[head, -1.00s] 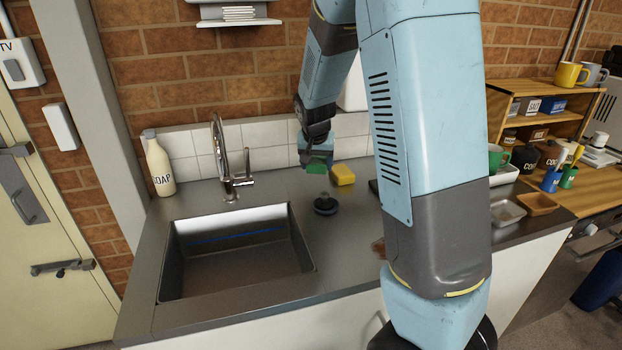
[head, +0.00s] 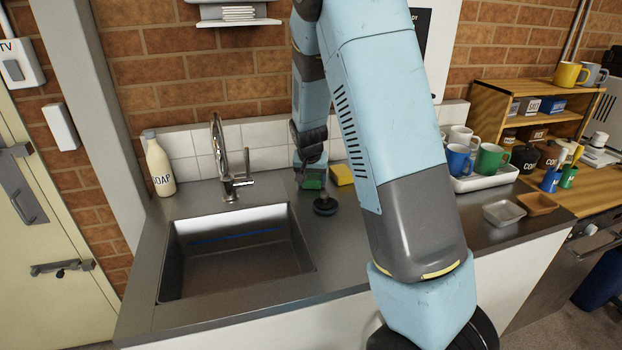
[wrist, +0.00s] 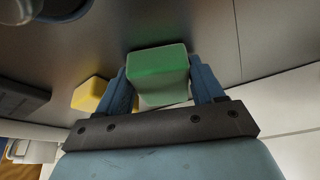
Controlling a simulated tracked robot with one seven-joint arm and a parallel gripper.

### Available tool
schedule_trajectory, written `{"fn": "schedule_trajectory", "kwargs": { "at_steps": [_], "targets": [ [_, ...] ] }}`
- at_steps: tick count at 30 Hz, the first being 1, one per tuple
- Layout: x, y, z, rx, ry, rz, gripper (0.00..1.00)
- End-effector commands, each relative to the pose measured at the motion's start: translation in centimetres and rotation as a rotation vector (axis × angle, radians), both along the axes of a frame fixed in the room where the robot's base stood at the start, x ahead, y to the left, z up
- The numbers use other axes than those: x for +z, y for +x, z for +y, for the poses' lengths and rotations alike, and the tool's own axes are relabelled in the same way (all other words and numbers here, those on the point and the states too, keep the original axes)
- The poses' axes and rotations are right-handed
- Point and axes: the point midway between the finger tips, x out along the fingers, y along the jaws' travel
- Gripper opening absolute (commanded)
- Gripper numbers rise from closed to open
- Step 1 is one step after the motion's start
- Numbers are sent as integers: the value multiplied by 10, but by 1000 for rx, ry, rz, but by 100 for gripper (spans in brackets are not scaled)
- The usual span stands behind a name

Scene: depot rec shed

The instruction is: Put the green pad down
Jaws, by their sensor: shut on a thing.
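The green pad (head: 312,184) is a small block behind the sink, low at the counter. In the wrist view the pad (wrist: 158,72) sits between the two blue fingers of my gripper (wrist: 160,85), which is shut on it. In the head view my gripper (head: 311,178) points down over the counter, with the pad at its tips. I cannot tell whether the pad touches the counter. The pad's far face is hidden.
A yellow sponge (head: 341,175) lies just right of the pad. A black round plug (head: 325,206) stands in front of it. The sink (head: 240,255) opens at the left front. A tray of mugs (head: 485,180) is at the right. A soap bottle (head: 159,165) stands behind the sink.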

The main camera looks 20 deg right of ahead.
Motion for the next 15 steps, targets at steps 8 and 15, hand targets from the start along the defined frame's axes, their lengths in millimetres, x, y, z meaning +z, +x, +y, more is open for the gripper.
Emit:
{"fn": "schedule_trajectory", "kwargs": {
  "at_steps": [8, 15],
  "targets": [
    [-1, 0, 0, 1, 0, 0, 79],
    [-1, 0, 1, 1, 0, 0, 93]
  ]
}}
